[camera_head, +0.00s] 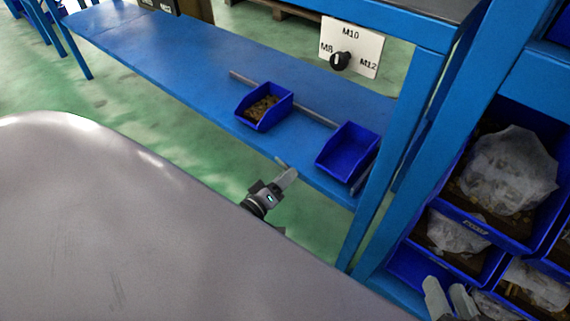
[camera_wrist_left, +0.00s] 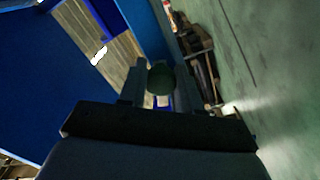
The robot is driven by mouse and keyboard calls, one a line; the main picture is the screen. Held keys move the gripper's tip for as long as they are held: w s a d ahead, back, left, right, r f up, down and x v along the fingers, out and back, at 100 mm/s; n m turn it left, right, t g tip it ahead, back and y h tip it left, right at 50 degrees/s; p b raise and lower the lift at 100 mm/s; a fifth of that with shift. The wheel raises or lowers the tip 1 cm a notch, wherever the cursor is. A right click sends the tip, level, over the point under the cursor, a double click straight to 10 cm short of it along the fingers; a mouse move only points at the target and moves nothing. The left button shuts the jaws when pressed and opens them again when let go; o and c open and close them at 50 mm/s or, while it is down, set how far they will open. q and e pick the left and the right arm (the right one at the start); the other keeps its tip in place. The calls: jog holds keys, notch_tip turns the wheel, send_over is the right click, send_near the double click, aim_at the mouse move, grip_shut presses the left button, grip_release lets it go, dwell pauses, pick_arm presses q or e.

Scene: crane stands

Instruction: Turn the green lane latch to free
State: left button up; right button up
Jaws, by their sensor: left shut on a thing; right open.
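My left gripper (camera_head: 286,175) is at the front edge of the blue bench, left of the empty blue bin. In the left wrist view it is shut on a dark green round knob, the green lane latch (camera_wrist_left: 160,80), which sits between the two fingers. In the head view the latch is hidden by the gripper, and I cannot tell which way it is turned. My right gripper (camera_head: 450,299) is open and empty at the bottom right, in front of the parts bins.
On the blue bench (camera_head: 190,60) stand a blue bin of brown parts (camera_head: 284,108) and an empty blue bin (camera_head: 347,150), with a grey rod nearby. A white M8/M10/M12 plate (camera_head: 365,48) with a black knob (camera_head: 340,61) is behind. A blue post (camera_head: 385,150) stands right.

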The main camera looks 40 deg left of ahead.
pick_arm(q)
jog(key=shift+f+n, duration=0.1)
jog(key=shift+n, duration=1.1)
pick_arm(e)
jog(key=shift+a+y, duration=0.25)
jog(key=shift+y, duration=0.05)
pick_arm(q)
jog(key=o, duration=1.1)
jog(key=shift+c, duration=0.2)
jog(key=shift+s, duration=0.15)
jog(key=s+p, duration=0.1)
jog(key=s, duration=0.6)
jog(key=shift+a+p, duration=0.25)
jog(key=shift+p, duration=0.05)
pick_arm(e)
jog(key=shift+s+d+h, duration=0.25)
jog(key=shift+d+h, duration=0.35)
jog(key=shift+d, duration=0.25)
